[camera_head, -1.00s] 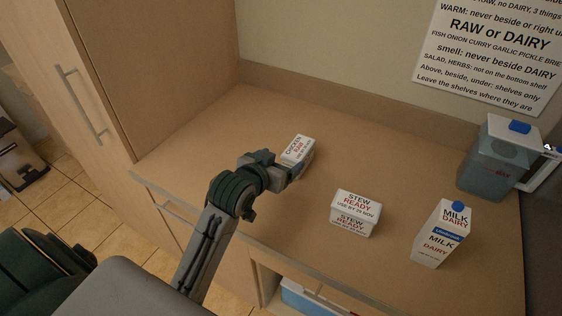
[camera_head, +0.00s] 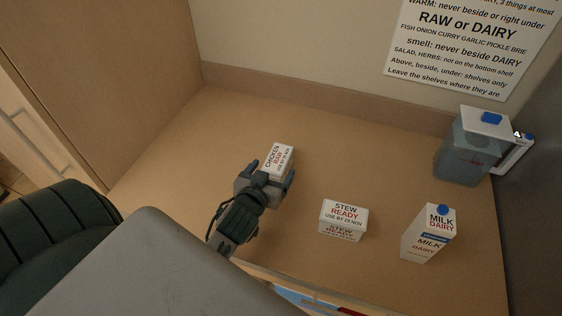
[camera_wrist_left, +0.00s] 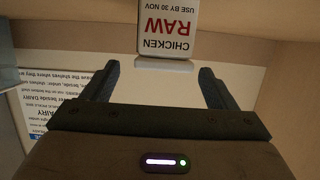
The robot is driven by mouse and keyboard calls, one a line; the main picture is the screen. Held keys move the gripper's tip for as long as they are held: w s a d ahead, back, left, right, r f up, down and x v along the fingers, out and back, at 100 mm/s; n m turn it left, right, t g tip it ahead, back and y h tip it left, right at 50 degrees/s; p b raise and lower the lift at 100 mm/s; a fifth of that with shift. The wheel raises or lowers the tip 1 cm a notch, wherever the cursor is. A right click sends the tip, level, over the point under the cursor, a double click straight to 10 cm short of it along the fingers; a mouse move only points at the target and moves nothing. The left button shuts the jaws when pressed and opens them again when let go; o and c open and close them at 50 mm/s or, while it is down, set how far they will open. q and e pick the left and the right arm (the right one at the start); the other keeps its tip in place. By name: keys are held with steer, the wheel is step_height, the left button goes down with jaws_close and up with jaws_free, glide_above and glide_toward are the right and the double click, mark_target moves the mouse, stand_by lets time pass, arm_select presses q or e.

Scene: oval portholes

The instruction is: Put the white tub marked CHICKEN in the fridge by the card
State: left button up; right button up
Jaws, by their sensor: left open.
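The white tub marked CHICKEN RAW (camera_head: 278,160) stands on the wooden counter, left of the stew tub. My left gripper (camera_head: 271,173) is open, with its two fingers pointing at the tub and spread to either side of its near end. In the left wrist view the tub (camera_wrist_left: 168,27) shows upside down, with USE BY 30 NOV on its label, just beyond the open fingertips (camera_wrist_left: 160,78). The card (camera_head: 468,40) with storage rules hangs on the wall at the top right. The fridge is not clearly in view. My right gripper is not in view.
A white STEW READY tub (camera_head: 343,220) and a MILK carton (camera_head: 428,234) stand on the counter (camera_head: 160,175) to the right. A clear jug with a blue-capped lid (camera_head: 470,148) stands at the back right. The counter's back left is clear.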

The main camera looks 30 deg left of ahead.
mark_target(277, 159)
arm_select(q)
steer(key=shift+w+a+f, duration=0.1)
steer(key=shift+w+a, duration=0.1)
steer(key=shift+w, duration=0.25)
steer(key=shift+w+a, duration=0.15)
steer(key=shift+w, duration=0.1)
steer(key=p+x, duration=0.1)
steer(key=x, duration=0.1)
steer(key=p+x, duration=0.2)
steer(key=shift+w+r, duration=0.15)
steer(key=shift+r, duration=0.1)
steer(key=shift+w+a+f, duration=0.15)
steer(key=shift+w+f, duration=0.15)
steer(key=shift+c, duration=0.2)
steer(key=shift+r, duration=0.1)
steer(key=c, duration=1.3)
steer(key=shift+c, duration=0.2)
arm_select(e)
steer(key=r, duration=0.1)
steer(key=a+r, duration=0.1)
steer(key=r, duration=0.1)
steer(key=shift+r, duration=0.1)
